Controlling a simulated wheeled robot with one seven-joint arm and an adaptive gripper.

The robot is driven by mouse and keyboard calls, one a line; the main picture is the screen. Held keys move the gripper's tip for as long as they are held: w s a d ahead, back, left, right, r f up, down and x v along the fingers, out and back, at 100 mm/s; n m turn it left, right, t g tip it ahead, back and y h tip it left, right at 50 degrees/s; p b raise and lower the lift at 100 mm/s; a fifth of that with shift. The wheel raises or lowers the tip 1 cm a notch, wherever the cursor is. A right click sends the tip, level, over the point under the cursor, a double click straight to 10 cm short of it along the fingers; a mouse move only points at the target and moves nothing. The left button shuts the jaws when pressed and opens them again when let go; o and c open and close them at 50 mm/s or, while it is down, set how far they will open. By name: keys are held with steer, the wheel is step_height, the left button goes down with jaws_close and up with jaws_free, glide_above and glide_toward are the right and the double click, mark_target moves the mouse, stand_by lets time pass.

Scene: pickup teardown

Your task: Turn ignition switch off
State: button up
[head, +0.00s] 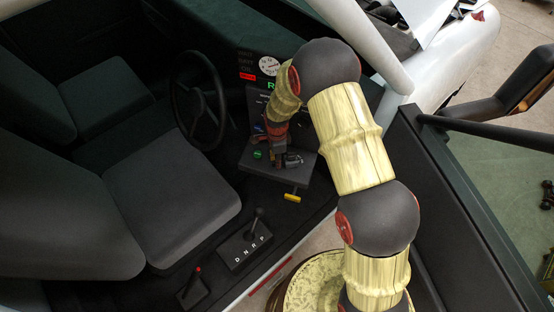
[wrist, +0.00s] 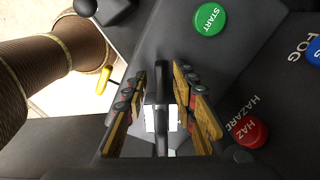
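The ignition switch appears to be the dark upright bar (wrist: 161,78) with white patches near its lower end, in the wrist view. My gripper (wrist: 157,75) has one finger on each side of this bar, with narrow gaps seeming to show beside it; contact cannot be made out. In the head view my gripper (head: 282,160) is low over the dark control panel, beside the green START button (head: 258,155). That button also shows in the wrist view (wrist: 209,19). My gripper hides the switch in the head view.
A red HAZARD button (wrist: 250,131) and a blue FOG button (wrist: 314,51) lie right of my fingers in the wrist view. A yellow handle (head: 292,198) sticks out below the panel. The steering wheel (head: 222,105), the gear lever (head: 257,216) and seats are to the left.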

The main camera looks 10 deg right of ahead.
jaws_close()
stand_by(0.9)
